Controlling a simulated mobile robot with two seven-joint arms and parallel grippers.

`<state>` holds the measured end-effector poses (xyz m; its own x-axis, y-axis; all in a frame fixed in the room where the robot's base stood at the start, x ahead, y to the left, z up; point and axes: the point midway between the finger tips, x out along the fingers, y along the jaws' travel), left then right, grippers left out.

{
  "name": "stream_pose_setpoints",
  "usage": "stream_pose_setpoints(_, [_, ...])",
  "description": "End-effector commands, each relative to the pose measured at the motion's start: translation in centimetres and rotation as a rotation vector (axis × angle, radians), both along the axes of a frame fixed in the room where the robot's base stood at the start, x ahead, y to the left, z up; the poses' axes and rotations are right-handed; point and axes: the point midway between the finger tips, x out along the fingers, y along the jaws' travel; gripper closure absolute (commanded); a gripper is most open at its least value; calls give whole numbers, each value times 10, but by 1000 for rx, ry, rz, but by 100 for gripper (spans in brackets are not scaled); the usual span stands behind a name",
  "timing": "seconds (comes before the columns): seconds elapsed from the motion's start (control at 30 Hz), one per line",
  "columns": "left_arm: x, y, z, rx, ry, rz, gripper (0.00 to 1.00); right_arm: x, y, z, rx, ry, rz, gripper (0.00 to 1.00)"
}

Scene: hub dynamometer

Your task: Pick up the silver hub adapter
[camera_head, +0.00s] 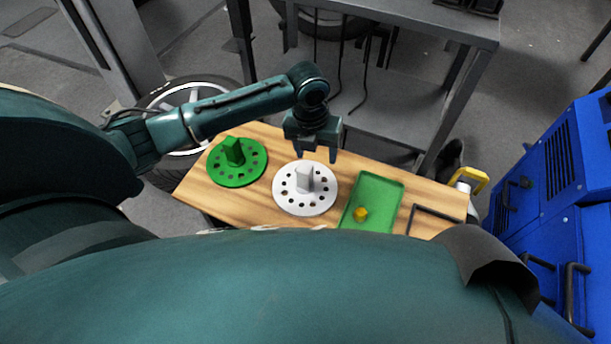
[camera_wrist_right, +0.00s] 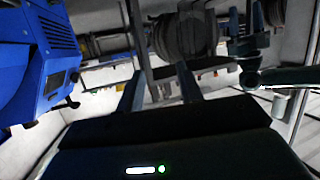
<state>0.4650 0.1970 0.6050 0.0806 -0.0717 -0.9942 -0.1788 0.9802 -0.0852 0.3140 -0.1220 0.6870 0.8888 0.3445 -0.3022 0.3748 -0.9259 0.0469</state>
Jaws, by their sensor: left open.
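The silver hub adapter (camera_head: 304,187) is a pale disc with a ring of holes and an upright block at its middle. It lies flat on the wooden table (camera_head: 262,203) in the head view, between a green hub adapter (camera_head: 237,163) and a green tray (camera_head: 383,190). My left gripper (camera_head: 317,155) is open, pointing down, empty, just behind and above the silver adapter's block. I cannot tell its exact height. My right gripper (camera_wrist_right: 160,78) shows in the right wrist view with its fingers apart and nothing between them; the adapter is not visible there.
A yellow piece (camera_head: 361,214) sits in the green tray. A dark frame (camera_head: 432,216) lies at the table's right end. A grey metal bench (camera_head: 400,100) stands behind, a wheel (camera_head: 181,112) behind left, and a blue cabinet (camera_head: 560,190) at right.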

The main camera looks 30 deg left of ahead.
Motion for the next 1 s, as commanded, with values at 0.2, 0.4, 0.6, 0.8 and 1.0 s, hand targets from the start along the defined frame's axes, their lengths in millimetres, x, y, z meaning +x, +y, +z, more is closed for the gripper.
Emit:
stream_pose_setpoints(0.2, [2, 26, 12, 78, 80, -123, 42, -2, -1, -4, -13, 31, 1, 64])
stream_pose_setpoints(0.4, [2, 26, -27, 79, 83, -126, 42, 2, 1, -12, -27, -14, 11, 64])
stream_pose_setpoints(0.6, [2, 26, -54, 78, 80, -126, 42, 6, 3, -10, -22, -86, 12, 64])
stream_pose_setpoints(0.8, [3, 26, -69, 77, 79, -125, 42, 8, 4, -10, -21, -127, 15, 64])
stream_pose_setpoints(1.0, [3, 28, -100, 77, 79, -126, 42, 10, 8, -10, -13, -230, 30, 64])
